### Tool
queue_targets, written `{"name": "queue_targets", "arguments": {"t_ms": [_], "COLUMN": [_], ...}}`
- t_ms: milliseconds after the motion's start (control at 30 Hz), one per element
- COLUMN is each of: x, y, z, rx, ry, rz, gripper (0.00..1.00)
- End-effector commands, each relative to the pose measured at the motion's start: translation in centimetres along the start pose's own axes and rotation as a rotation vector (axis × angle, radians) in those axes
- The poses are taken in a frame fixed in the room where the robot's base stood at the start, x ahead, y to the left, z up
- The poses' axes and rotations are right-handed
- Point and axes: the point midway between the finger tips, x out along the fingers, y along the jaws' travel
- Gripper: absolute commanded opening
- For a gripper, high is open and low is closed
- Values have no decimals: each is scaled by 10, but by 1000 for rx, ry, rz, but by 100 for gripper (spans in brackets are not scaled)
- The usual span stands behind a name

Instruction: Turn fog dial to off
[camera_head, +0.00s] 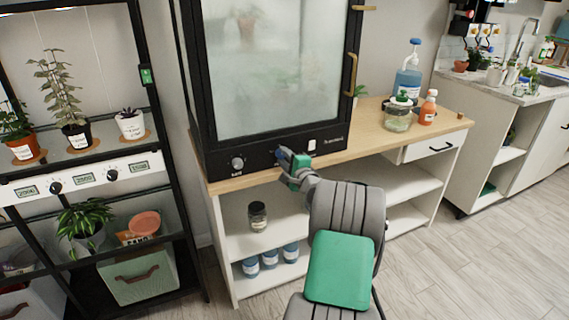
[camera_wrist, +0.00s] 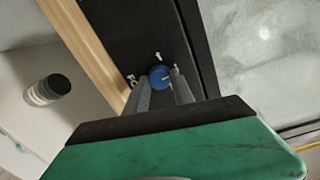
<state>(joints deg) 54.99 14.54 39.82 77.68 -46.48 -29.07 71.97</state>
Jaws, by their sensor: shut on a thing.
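The fog dial is a blue knob (camera_wrist: 160,77) on the black front panel (camera_wrist: 130,35), seen in the wrist view between the fingers of my gripper (camera_wrist: 162,88). A light pointer line shows on its face, with small white marks beside it. In the head view my gripper (camera_head: 281,154) is at the lower panel of the fogged glass cabinet (camera_head: 275,65). Its fingers are shut on the blue dial, which is mostly hidden there. A silver-grey knob (camera_head: 237,163) sits further left on the same panel.
A white switch (camera_head: 311,145) is just right of my gripper on the panel. The cabinet stands on a wooden bench top (camera_head: 245,175). A dark-lidded jar (camera_head: 258,216) stands on the shelf below. A plant rack (camera_head: 165,150) is at left.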

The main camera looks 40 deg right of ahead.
Motion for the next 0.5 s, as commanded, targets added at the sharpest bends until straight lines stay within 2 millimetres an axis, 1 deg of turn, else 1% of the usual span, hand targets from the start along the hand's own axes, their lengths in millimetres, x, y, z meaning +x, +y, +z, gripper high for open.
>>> {"name": "queue_targets", "arguments": {"t_ms": [33,500], "x": [0,0], "y": [3,4], "z": [-1,-1], "rx": [-43,-489], "ry": [2,23], "rz": [-2,1], "gripper": [0,0]}}
